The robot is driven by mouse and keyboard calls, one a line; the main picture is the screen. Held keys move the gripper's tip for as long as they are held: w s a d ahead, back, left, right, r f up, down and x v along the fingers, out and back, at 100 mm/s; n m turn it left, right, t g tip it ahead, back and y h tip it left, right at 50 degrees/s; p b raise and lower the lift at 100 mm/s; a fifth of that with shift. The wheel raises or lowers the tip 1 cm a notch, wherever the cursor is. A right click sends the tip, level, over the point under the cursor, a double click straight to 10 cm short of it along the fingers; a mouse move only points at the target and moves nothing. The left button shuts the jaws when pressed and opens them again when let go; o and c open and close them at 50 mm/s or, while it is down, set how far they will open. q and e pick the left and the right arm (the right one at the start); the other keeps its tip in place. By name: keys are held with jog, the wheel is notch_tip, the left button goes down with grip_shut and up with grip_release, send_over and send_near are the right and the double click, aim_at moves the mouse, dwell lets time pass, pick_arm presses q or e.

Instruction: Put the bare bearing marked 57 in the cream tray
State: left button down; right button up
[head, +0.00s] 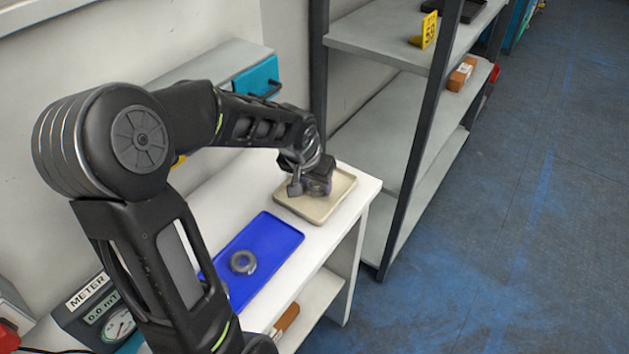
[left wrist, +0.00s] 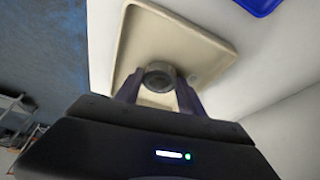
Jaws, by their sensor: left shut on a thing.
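The cream tray (head: 338,199) lies on the white bench top near its right end. My left gripper (head: 312,186) is over the tray, pointing down. In the left wrist view my left gripper (left wrist: 158,90) is shut on a grey ring-shaped bearing (left wrist: 159,72), with the cream tray (left wrist: 180,38) right behind it. I cannot tell whether the held bearing touches the tray floor, and no mark on it can be read. A second grey bearing (head: 243,262) lies on the blue tray (head: 277,236). My right gripper is not in view.
A meter box (head: 100,310) stands at the lower left of the bench. A teal bin (head: 257,78) is at the back. A grey shelf rack (head: 402,140) with dark posts stands close on the right, with a yellow sign (head: 429,30). Blue floor beyond is clear.

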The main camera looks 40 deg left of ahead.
pick_arm(q)
jog(key=shift+f, duration=0.1)
jog(key=c, duration=0.7)
grip_release()
jog(key=b+v, duration=0.1)
jog(key=v, duration=1.1)
